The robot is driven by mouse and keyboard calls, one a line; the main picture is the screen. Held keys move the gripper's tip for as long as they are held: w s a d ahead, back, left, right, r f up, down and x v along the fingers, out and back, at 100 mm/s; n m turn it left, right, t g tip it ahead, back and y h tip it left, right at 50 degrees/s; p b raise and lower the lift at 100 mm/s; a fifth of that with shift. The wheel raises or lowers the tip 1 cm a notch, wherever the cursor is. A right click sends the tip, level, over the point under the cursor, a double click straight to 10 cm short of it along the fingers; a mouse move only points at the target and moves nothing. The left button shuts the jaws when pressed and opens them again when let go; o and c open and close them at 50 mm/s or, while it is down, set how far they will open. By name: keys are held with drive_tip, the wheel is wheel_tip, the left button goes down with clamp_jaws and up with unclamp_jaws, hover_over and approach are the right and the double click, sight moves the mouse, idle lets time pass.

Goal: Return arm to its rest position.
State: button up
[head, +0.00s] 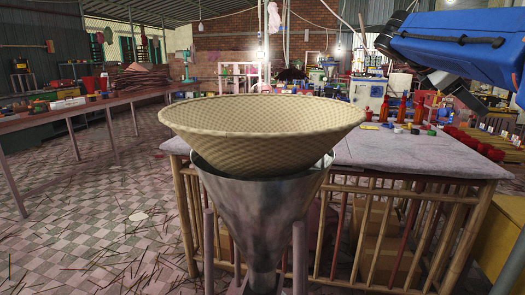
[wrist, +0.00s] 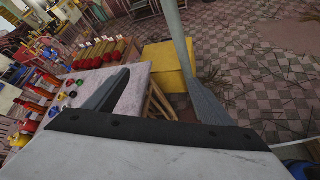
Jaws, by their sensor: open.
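My gripper (wrist: 157,68) shows in the wrist view with its two grey fingers spread wide apart. Nothing is between them. The fingers stand above the right end of a pale-topped table (wrist: 128,108) and the tiled floor. My blue arm reaches in from the upper right of the head view, raised above the table.
A woven basket (head: 262,125) sits in a metal funnel (head: 257,205) in front of me. Red bottles (head: 402,108) and small colored caps stand on the table (head: 370,148). A yellow box (wrist: 165,62) is beside it. Open tiled floor (head: 110,210) lies left.

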drive_tip(key=s+a+f+m+y, duration=0.1)
drive_tip(key=s+a+f+y, duration=0.1)
drive_tip(key=f, duration=0.5)
drive_tip(key=s+a+f+m+t+y, duration=0.1)
drive_tip(key=s+a+f+m+y, duration=0.1)
drive_tip(key=s+a+f, duration=0.3)
drive_tip(key=s+a+f+m+t+y, duration=0.1)
drive_tip(key=s+a+f, duration=0.3)
drive_tip(key=f, duration=0.5)
drive_tip(key=shift+s+f+m+y, duration=0.2)
drive_tip(key=shift+s+m+y, duration=0.55)
drive_tip(key=shift+s, duration=0.2)
drive_tip(key=s+a+f+m+y, duration=0.2)
drive_tip(key=s+a+f, duration=0.2)
drive_tip(key=f, duration=0.2)
drive_tip(key=s+a+f+m+y, duration=0.2)
drive_tip(key=s+a+f+m, duration=0.1)
drive_tip(key=f, duration=0.3)
drive_tip(key=s+a+f+m+t+y, duration=0.1)
drive_tip(key=s+a+f+m+y, duration=0.1)
drive_tip(key=s+a+f, duration=0.3)
drive_tip(key=shift+s+a+f+m, duration=0.1)
drive_tip(key=shift+f+m, duration=0.25)
drive_tip(key=shift+f, duration=0.4)
drive_tip(key=shift+c, duration=0.2)
